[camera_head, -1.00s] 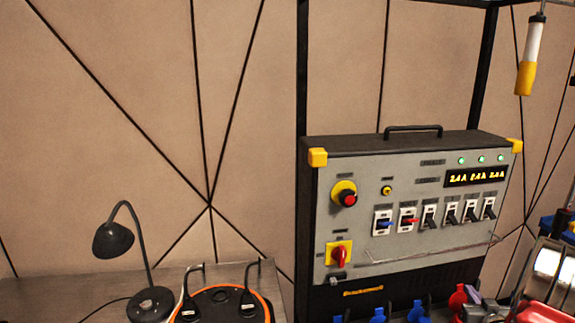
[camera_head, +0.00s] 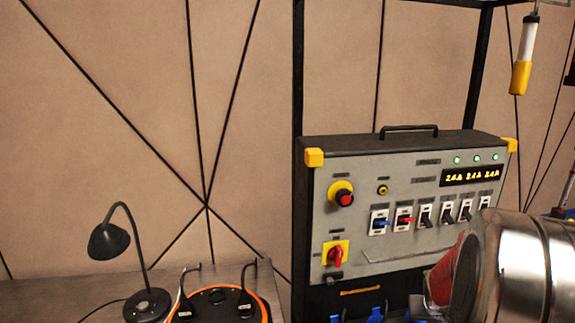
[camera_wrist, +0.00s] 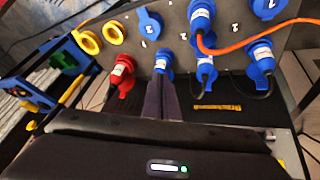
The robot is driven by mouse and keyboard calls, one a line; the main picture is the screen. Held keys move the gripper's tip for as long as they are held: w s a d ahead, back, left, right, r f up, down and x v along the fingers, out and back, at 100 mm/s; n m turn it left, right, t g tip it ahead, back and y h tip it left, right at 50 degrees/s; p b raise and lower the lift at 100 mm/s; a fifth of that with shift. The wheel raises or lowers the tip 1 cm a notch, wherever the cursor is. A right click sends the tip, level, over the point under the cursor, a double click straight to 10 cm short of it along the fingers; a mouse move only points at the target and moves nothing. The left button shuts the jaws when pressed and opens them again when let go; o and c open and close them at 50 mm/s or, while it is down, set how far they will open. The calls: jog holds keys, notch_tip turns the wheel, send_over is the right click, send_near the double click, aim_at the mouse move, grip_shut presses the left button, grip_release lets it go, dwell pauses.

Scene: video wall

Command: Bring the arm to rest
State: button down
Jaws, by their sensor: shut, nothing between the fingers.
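My gripper (camera_wrist: 161,82) shows in the wrist view as two dark, narrow fingers lying together, shut with nothing between them. In that view the fingertips overlap the area just below a blue plug (camera_wrist: 163,58); I cannot tell whether they touch it. In the head view a large silver part of my arm covers the lower right corner and hides part of the power box (camera_head: 360,215). The fingers cannot be made out clearly there.
The wrist view shows a red plug (camera_wrist: 122,72), more blue plugs (camera_wrist: 262,60) and an orange cable (camera_wrist: 245,45) close around the fingers. In the head view, a desk lamp (camera_head: 110,242) and an orange-rimmed cable reel (camera_head: 262,305) stand left of the box. A yellow-and-white lamp (camera_head: 524,60) hangs upper right.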

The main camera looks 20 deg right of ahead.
jog(key=s+a+r+n+y, duration=0.1)
jog(key=a+r, duration=0.4)
jog(key=a, duration=0.8)
jog(key=s+a+r+n+t+y, duration=0.1)
jog(key=s+a+r+n+y, duration=0.1)
jog(key=a, duration=1)
jog(key=s+a+r+n+t+y, duration=0.1)
jog(key=s+a+r+n, duration=0.2)
jog(key=a, duration=1)
notch_tip(320, 180, up, 6)
jog(key=shift+s+a+f+n+y, duration=0.1)
jog(key=shift+s+a+n+y, duration=0.25)
jog(key=shift+s, duration=0.6)
